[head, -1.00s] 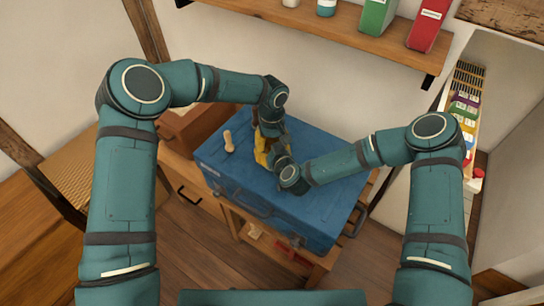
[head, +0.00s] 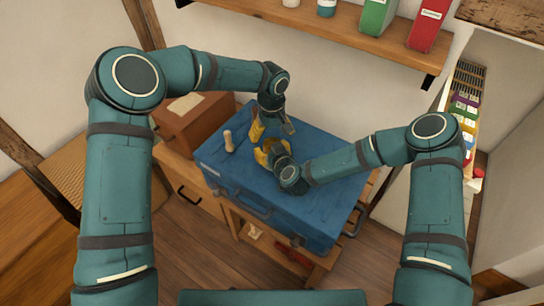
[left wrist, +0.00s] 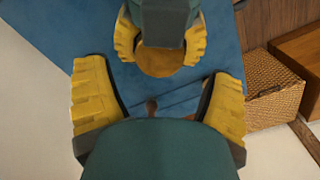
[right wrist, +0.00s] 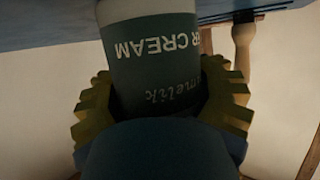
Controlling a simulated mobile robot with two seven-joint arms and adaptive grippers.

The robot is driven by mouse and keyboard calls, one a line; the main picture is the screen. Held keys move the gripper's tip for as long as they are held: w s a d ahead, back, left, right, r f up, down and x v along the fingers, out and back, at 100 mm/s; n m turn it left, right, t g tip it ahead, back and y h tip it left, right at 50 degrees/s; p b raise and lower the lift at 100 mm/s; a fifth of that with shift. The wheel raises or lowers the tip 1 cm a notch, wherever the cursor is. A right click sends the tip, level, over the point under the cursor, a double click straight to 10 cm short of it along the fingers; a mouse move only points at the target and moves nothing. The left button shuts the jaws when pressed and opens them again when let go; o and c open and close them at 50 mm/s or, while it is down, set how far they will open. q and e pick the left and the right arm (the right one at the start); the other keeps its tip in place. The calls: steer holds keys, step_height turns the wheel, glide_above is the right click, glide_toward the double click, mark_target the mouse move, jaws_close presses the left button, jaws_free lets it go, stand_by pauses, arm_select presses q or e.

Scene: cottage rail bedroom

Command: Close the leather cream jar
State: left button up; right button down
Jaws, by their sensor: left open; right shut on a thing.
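The leather cream jar (right wrist: 155,55) has a dark label with pale letters, of which "R CREAM" can be read. My right gripper (head: 270,153) is shut on the jar's sides, above the blue chest top. In the left wrist view a round orange-brown face (left wrist: 160,62) shows between the right gripper's yellow fingers; I cannot tell whether it is a lid or the jar's contents. My left gripper (head: 273,128) is open and empty, apart from the jar, behind it in the head view. The left wrist view shows its spread fingers (left wrist: 158,85).
The blue chest (head: 325,160) stands on a wooden table. A wooden peg-like piece (head: 228,141) stands at its left. A brown box (head: 190,120) is behind on the left. A shelf (head: 310,22) with binders runs along the wall. The chest's right side is clear.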

arm_select(q)
steer(key=shift+r, duration=0.3)
steer(key=shift+o, duration=0.2)
steer(key=shift+r, duration=0.25)
step_height(320, 180, up, 3)
steer(key=n, duration=0.3)
steer(key=shift+f, duration=4.05)
